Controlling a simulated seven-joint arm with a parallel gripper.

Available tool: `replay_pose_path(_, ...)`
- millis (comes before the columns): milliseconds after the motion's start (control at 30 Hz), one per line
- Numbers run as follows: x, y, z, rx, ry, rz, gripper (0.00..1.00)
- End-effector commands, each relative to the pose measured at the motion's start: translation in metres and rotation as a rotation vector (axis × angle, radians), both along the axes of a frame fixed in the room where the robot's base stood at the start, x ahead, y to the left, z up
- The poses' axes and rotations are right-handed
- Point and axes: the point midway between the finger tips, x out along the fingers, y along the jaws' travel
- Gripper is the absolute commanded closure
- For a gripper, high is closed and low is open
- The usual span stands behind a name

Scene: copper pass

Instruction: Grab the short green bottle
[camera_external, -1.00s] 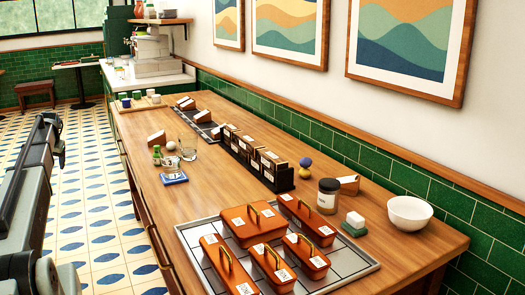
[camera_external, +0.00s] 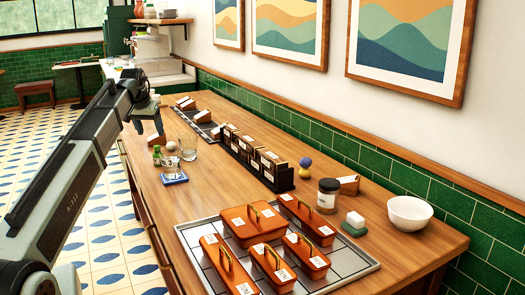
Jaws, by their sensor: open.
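A short green bottle (camera_external: 157,157) with a pale cap stands upright on the left side of the wooden counter, near its left edge. My gripper (camera_external: 150,131) is above the counter, a little higher in the picture than the bottle and apart from it. It points downward and is open, with nothing seen between its fingers. Its fingers are small and dark in this view.
A drinking glass (camera_external: 189,149) and a small pale ball (camera_external: 170,148) stand close right of the bottle. A blue box (camera_external: 174,178) lies in front. A brown wedge-shaped holder (camera_external: 156,140) is just behind. A tray (camera_external: 352,272) with orange lidded boxes fills the near end.

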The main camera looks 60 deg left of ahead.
Motion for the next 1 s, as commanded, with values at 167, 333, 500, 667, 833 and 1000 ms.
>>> replay_pose_path(167, 0.006, 0.004, -0.016, -0.002, -0.001, -0.002, 0.28)
replay_pose_path(333, 0.011, 0.013, -0.041, -0.002, 0.0, -0.002, 0.28)
replay_pose_path(500, 0.016, 0.021, -0.062, -0.002, 0.0, -0.002, 0.28)
replay_pose_path(667, 0.019, 0.025, -0.074, 0.0, 0.0, -0.002, 0.28)
replay_pose_path(833, 0.02, 0.027, -0.079, 0.0, 0.0, -0.002, 0.28)
replay_pose_path(1000, 0.021, 0.032, -0.088, 0.0, 0.0, -0.001, 0.28)
